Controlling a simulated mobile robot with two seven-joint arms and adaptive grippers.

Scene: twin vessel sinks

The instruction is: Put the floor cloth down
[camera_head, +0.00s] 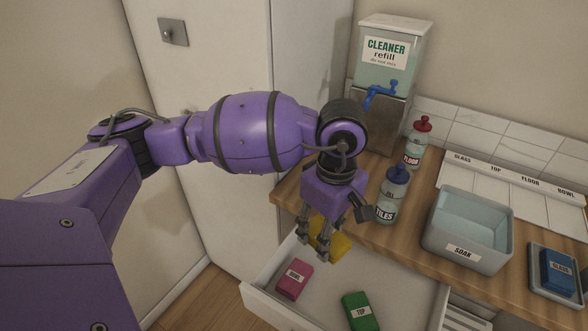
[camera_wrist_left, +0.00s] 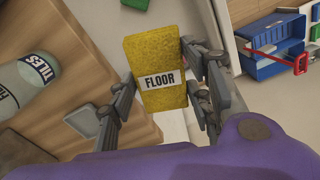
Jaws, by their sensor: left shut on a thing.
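The floor cloth is a yellow folded block with a FLOOR label. In the left wrist view the floor cloth (camera_wrist_left: 158,58) sits between the fingers of my left gripper (camera_wrist_left: 160,90). In the head view my left gripper (camera_head: 318,245) points down over the back of the open drawer (camera_head: 262,291), with the yellow cloth (camera_head: 335,243) partly hidden behind its fingers. The gripper is shut on the cloth. Whether the cloth touches the drawer or counter edge I cannot tell. My right gripper is in neither view.
A pink SOAK cloth (camera_head: 293,280) and a green TOP cloth (camera_head: 360,312) lie in the drawer. On the counter are a TILES bottle (camera_head: 393,196), a FLOOR bottle (camera_head: 415,150), a SOAK basin (camera_head: 467,232) and a blue GLASS cloth (camera_head: 559,270) on a tray.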

